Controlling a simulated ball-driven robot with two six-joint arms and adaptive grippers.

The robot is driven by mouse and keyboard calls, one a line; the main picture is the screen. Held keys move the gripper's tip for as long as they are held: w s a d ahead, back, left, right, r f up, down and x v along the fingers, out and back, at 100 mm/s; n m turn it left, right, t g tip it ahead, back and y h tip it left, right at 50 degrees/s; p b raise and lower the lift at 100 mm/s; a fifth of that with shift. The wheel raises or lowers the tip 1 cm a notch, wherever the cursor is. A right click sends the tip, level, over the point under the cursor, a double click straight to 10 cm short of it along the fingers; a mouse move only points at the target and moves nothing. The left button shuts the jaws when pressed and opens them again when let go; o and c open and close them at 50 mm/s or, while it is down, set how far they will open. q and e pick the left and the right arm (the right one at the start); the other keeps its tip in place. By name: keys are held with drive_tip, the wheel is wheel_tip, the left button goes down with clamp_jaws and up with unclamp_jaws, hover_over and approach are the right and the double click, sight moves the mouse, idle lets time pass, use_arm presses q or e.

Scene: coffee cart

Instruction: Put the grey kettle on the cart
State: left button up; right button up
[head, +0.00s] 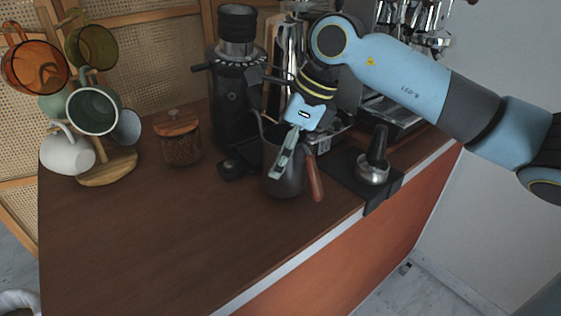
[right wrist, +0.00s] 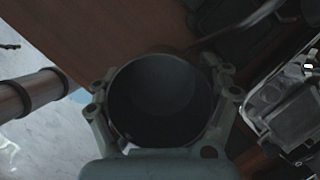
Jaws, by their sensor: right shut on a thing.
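The grey kettle (head: 284,178) is upright over the cart's brown top (head: 150,240), near its front edge, with its wooden handle (head: 314,177) on the right and a thin spout at the back left. My right gripper (head: 287,155) comes down from above and is shut around the kettle's upper body. In the right wrist view the kettle's dark round mouth (right wrist: 160,98) lies between the two fingers. I cannot tell whether its base touches the top. My left gripper is not in view.
A black grinder (head: 237,95) stands behind the kettle. A jar (head: 181,142) and mug tree (head: 108,166) stand left. The front left of the top is clear.

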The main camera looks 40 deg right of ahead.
wheel_tip(320, 180, down, 2)
drive_tip(key=shift+f, duration=0.2)
drive_tip(key=shift+f, duration=0.15)
drive_tip(key=o, duration=1.6)
drive_tip(key=shift+c, duration=0.2)
drive_tip(key=shift+r, duration=0.2)
drive_tip(key=shift+p+v, duration=0.4)
drive_tip(key=shift+v, duration=5.55)
